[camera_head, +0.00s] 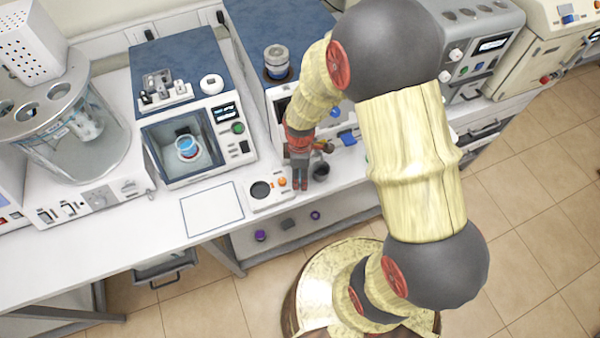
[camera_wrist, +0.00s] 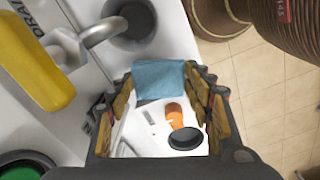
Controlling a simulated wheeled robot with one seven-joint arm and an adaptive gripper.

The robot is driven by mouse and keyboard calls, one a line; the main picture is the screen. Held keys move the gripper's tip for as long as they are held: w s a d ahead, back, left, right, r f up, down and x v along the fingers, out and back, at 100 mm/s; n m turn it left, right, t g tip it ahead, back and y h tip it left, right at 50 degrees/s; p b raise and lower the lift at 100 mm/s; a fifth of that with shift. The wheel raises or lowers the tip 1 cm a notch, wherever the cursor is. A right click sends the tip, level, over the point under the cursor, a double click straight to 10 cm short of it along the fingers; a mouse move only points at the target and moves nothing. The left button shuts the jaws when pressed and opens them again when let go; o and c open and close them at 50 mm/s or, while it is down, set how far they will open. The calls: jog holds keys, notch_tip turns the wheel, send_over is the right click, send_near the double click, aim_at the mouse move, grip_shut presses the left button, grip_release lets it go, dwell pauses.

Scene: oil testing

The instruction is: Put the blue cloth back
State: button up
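A light-blue cloth (camera_wrist: 160,80) shows in the wrist view between and beyond my fingertips. No blue cloth shows at the fingertips in the head view. Whether the cloth touches a finger is unclear.
A small white device (camera_head: 268,193) with a dark round plate and orange knobs stands beside my gripper. A dark cup (camera_head: 320,171) is close on its right. A blue-topped machine (camera_head: 190,60) stands behind left. A white sheet (camera_head: 212,210) lies left.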

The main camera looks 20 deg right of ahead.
aim_at(300, 175)
jog(key=shift+o, duration=0.7)
jog(key=shift+r, duration=0.1)
jog(key=shift+r, duration=0.3)
notch_tip(300, 175, up, 12)
jog(key=p, duration=0.1)
jog(key=shift+p, duration=0.3)
